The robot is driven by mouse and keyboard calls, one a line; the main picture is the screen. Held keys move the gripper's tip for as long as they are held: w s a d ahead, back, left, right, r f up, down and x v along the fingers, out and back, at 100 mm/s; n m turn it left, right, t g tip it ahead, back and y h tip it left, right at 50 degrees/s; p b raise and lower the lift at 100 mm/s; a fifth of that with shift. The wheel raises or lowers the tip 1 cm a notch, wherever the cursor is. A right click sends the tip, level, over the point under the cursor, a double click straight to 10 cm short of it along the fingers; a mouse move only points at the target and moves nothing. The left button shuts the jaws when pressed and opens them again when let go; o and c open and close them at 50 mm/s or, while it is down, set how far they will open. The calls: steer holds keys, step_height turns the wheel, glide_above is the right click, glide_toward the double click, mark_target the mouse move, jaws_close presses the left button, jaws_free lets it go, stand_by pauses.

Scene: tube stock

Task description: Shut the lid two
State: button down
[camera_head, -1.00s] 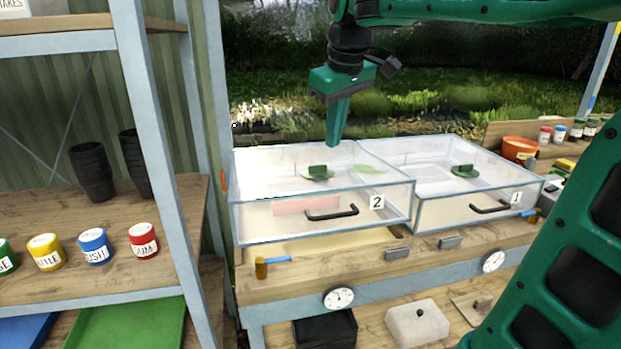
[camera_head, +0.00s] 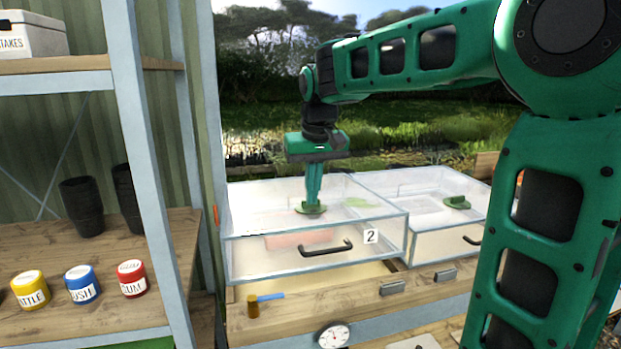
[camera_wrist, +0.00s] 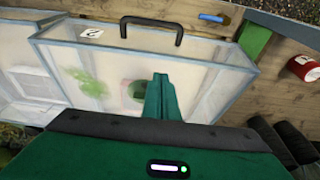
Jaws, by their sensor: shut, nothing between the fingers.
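Lid two (camera_head: 268,211) is a clear pane in a pale frame, lying down over the box marked 2 (camera_head: 371,237), with a black handle (camera_head: 326,248) on its front. A green knob (camera_head: 309,210) sits on the lid's top. My gripper (camera_head: 313,203) is shut and empty, pointing down with its tips at the knob; I cannot tell whether they touch. In the wrist view the shut fingers (camera_wrist: 161,82) reach over the clear lid, partly hiding the round green knob (camera_wrist: 137,91). A pinkish shape and a green plant show blurred through the pane.
A second clear box (camera_head: 428,190) with its own green knob stands close on the right. A shelf with labelled tins (camera_head: 82,284) and black pots (camera_head: 82,205) is at the left. A blue-handled tool (camera_head: 266,300) lies on the wooden front ledge.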

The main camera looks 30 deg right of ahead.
mark_target(311, 225)
steer(key=shift+s+f, duration=0.1)
steer(key=shift+f, duration=2.45)
